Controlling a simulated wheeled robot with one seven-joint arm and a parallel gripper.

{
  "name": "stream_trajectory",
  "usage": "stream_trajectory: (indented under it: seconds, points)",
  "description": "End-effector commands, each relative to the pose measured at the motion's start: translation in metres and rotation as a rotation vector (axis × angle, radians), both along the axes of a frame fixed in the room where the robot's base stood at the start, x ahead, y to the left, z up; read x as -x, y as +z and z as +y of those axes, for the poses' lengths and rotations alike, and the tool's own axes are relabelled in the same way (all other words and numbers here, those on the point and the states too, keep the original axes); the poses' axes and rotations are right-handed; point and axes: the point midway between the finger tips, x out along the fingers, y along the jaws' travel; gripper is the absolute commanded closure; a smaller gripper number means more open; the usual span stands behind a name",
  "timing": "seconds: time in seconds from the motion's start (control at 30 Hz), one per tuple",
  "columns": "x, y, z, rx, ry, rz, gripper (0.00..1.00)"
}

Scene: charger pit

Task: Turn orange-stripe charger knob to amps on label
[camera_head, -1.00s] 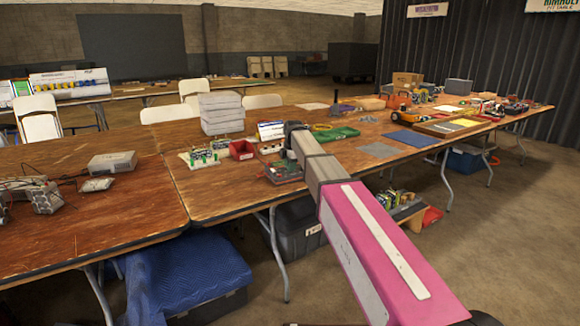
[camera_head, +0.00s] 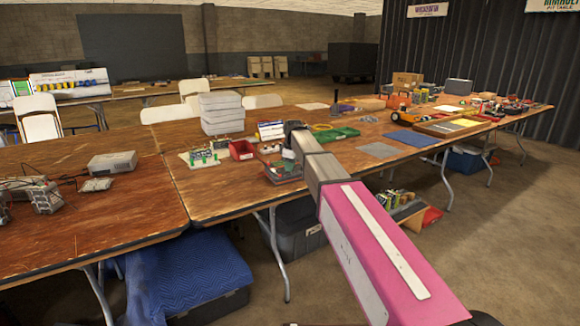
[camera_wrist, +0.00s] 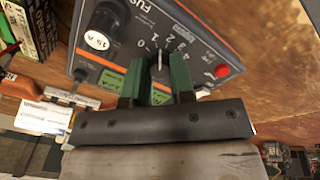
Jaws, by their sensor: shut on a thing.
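The charger (camera_wrist: 110,50) has a dark grey panel with an orange stripe (camera_wrist: 208,33) along its edge. In the wrist view its dial shows printed numbers, 0 to 4 legible, around a knob (camera_wrist: 160,60) with a pale pointer mark. My gripper (camera_wrist: 167,80) has its green fingertips on either side of the knob, shut on it. The fingers hide the knob's lower part. Yellow-green labels (camera_wrist: 109,80) on the panel are too small to read surely.
A red bin (camera_head: 242,150), stacked pale boxes (camera_head: 221,113) and a green tray (camera_head: 335,134) stand nearby on the wooden table (camera_head: 215,187).

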Motion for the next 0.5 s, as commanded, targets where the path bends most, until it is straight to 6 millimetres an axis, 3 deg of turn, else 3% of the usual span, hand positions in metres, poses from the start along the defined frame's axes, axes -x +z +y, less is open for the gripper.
stream_trajectory:
  seconds: [0.5]
  points:
    - [-0.0004, 0.0004, -0.0004, -0.075, -0.474, 0.044, 1.0]
